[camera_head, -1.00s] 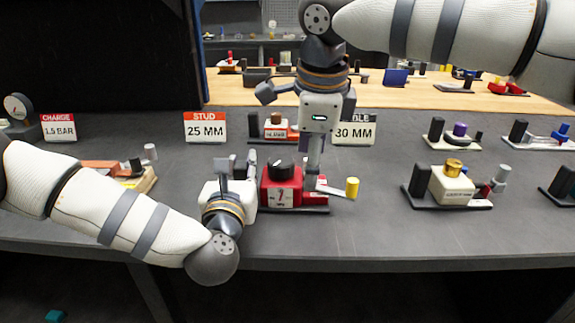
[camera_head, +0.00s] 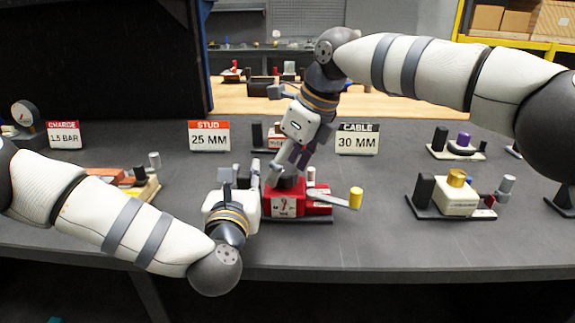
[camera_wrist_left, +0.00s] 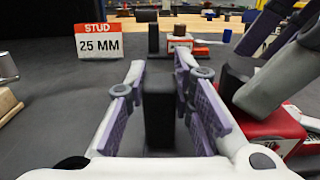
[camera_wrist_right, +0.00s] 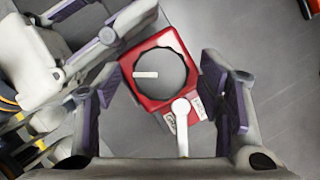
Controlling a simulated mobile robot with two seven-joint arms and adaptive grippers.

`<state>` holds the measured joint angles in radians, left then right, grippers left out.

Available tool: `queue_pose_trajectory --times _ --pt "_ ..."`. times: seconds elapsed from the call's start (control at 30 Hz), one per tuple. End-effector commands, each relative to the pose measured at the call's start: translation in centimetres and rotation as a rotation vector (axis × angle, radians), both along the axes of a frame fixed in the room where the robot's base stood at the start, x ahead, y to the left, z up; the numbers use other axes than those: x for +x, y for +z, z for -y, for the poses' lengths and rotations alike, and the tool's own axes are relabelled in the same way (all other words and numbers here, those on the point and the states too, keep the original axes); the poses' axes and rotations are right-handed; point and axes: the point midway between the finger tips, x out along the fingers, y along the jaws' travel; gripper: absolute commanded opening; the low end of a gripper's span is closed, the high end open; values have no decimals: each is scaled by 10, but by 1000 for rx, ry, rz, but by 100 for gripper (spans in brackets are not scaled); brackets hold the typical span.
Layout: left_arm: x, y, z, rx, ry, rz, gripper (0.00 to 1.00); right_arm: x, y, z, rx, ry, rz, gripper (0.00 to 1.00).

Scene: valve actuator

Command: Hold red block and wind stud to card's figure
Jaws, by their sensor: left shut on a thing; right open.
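The red block (camera_head: 317,208) stands near the table's front edge, with a white number plate (camera_head: 283,207) on its front face. Its black round knob (camera_wrist_right: 172,84) has a white mark pointing left in the right wrist view. A pale lever with a yellow end (camera_head: 355,198) sticks out to the right. My left gripper (camera_wrist_left: 160,105) is shut on a dark upright post (camera_wrist_left: 159,115) beside the red block. My right gripper (camera_wrist_right: 175,95) is open above the knob, its fingers on either side. The card "STUD 25 MM" (camera_head: 209,136) stands behind; it also shows in the left wrist view (camera_wrist_left: 99,42).
Cards "CHARGE 1.5 BAR" (camera_head: 64,135) and "CABLE 30 MM" (camera_head: 357,139) stand left and right. A white block with a gold knob (camera_head: 456,192) is at right. A wooden-based device (camera_head: 140,186) lies behind my left arm. Bare table lies between the red and white blocks.

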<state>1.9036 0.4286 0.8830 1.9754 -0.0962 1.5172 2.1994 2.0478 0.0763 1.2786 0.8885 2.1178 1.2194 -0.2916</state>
Motion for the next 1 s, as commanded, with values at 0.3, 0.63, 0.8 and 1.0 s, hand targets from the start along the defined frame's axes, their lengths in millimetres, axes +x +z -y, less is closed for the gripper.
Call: queue_pose_trajectory --times 0.3,0.63,0.8,1.0 --pt "0 -1 0 0 0 -1 0 0 -1 0 -1 0 -1 44" --pt "0 -1 0 0 0 -1 0 0 -1 0 -2 -4 -1 14" --pt "0 -1 0 0 0 -1 0 0 -1 0 -4 -46 -2 14" --pt "0 -1 0 0 0 -1 0 -1 -1 0 -4 -169 -1 14"
